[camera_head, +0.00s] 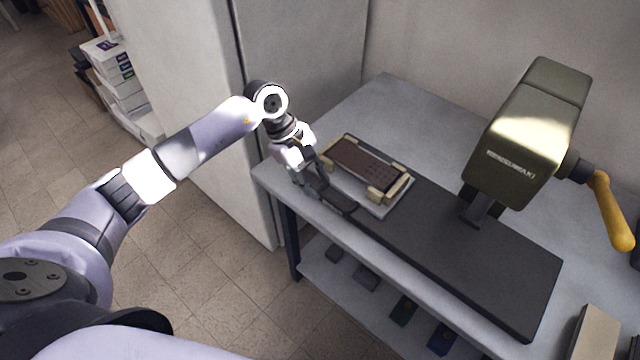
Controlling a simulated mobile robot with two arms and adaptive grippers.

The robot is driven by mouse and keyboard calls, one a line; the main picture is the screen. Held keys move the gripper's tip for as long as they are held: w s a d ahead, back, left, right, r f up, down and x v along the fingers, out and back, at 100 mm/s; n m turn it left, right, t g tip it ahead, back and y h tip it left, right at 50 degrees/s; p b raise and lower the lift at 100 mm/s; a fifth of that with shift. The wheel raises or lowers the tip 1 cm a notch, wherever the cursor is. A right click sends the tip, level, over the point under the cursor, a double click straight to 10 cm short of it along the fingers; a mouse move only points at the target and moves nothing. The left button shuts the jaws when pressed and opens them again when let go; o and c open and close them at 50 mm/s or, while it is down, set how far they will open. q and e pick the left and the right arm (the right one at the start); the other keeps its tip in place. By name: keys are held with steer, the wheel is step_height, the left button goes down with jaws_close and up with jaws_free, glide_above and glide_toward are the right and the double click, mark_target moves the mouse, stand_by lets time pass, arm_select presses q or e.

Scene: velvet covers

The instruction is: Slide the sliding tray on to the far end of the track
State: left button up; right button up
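The sliding tray (396,207) is a light grey plate at the left end of the dark track (455,250). Beige corner pieces on it hold a dark brown slab (368,164). The track runs from the tray toward the lower right, passing beneath a green press-like machine (530,130). My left gripper (341,203) is low at the tray's near left side, with its dark fingers pointing down and right. Whether it touches the tray, and how far its fingers are apart, I cannot tell. My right gripper is not in view.
A yellow handle (608,210) sticks out from the machine's right side. A light block (590,333) stands at the lower right. The grey table (375,108) has a lower shelf holding several small dark items. A tall pale cabinet (175,90) stands behind my arm.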

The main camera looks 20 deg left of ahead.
mark_target(323, 194)
arm_select(q)
steer(key=shift+x, duration=1.55)
jaws_close()
